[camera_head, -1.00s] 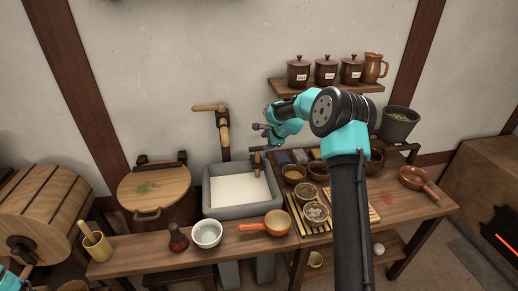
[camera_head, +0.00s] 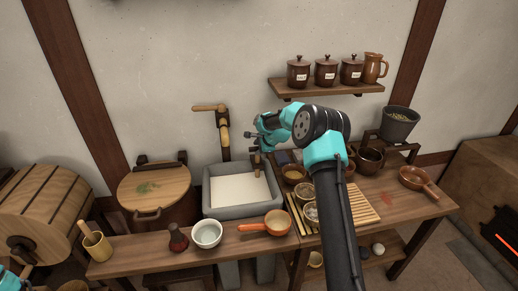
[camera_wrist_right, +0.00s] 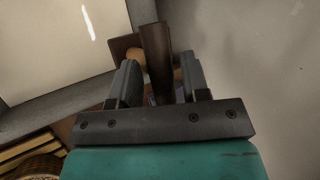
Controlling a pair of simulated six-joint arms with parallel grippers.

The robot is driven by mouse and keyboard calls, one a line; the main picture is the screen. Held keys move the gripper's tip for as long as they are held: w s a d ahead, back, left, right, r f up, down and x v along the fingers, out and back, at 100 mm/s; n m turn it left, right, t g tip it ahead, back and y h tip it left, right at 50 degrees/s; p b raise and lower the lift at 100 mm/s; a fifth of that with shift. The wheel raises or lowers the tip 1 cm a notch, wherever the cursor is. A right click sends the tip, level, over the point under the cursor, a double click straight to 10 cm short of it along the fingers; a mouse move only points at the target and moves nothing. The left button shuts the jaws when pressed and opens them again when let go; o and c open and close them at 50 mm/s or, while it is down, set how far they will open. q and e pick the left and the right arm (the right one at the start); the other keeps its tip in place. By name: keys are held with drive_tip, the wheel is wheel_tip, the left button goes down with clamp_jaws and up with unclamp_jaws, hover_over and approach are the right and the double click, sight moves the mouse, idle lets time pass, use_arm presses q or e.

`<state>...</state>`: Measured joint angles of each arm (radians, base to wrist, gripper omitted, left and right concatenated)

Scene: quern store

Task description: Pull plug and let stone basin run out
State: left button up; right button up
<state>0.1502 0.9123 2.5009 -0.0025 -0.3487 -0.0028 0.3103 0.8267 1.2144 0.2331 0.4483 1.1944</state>
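The grey stone basin (camera_head: 240,211) is set in the bench against the wall, with a flat pale surface inside it. A dark upright wooden piece (camera_head: 257,163), apparently the plug's handle, stands at the basin's back right corner. My right gripper (camera_head: 251,142) is just above it. In the right wrist view the fingers (camera_wrist_right: 158,84) are apart, on either side of a dark brown upright piece (camera_wrist_right: 155,52); I see no firm grip. The plug's lower part is hidden. Only a teal bit of my left arm shows at the bottom left corner; its gripper is out of frame.
A wooden tap (camera_head: 223,128) rises behind the basin. A white bowl (camera_head: 207,233) and an orange-handled pan (camera_head: 277,223) stand in front. Small bowls (camera_head: 293,173) and a slatted rack (camera_head: 362,207) lie to the right. A shelf (camera_head: 335,90) with jars hangs above.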

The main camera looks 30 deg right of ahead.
drive_tip(key=shift+r, duration=0.15)
clamp_jaws()
drive_tip(key=shift+w+d+r, duration=0.1)
drive_tip(key=shift+r, duration=2)
unclamp_jaws()
drive_tip(key=shift+o, duration=1.1)
drive_tip(key=shift+f, duration=0.2)
drive_tip(key=v, duration=1.7)
drive_tip(key=shift+s+r, duration=0.15)
drive_tip(key=shift+s, duration=0.1)
